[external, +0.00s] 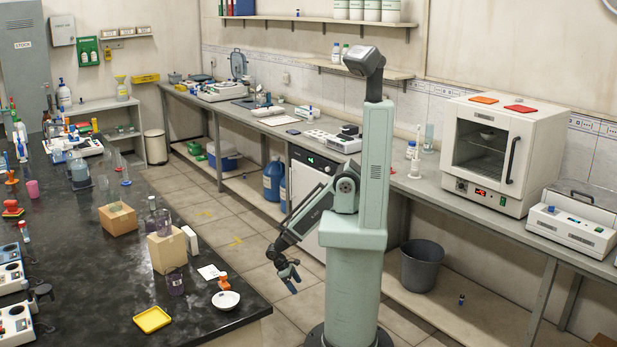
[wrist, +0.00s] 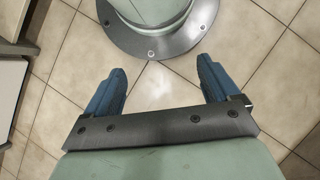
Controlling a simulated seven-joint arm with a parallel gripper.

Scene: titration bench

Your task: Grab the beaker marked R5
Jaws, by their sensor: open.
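I cannot read an R5 mark on any vessel. Several pieces of glassware stand on the dark bench (external: 85,290) at the left. A small vessel with purple-tinted contents (external: 175,284) stands near its right edge, in front of a cardboard box (external: 167,252). A clear flask (external: 163,221) shows near the top of that box. A larger clear vessel (external: 80,172) stands farther back. My gripper (external: 288,276) hangs low beside my base, right of the bench and apart from all the glassware. In the wrist view its blue fingers (wrist: 160,68) are spread and empty above the tiled floor.
A white bowl (external: 226,300), an orange-capped bottle (external: 223,281) and a yellow tray (external: 153,319) lie near the bench's right end. Another cardboard box (external: 118,219) stands farther back. A grey bin (external: 422,266) stands under the wall counter. Tiled floor is open between bench and counter.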

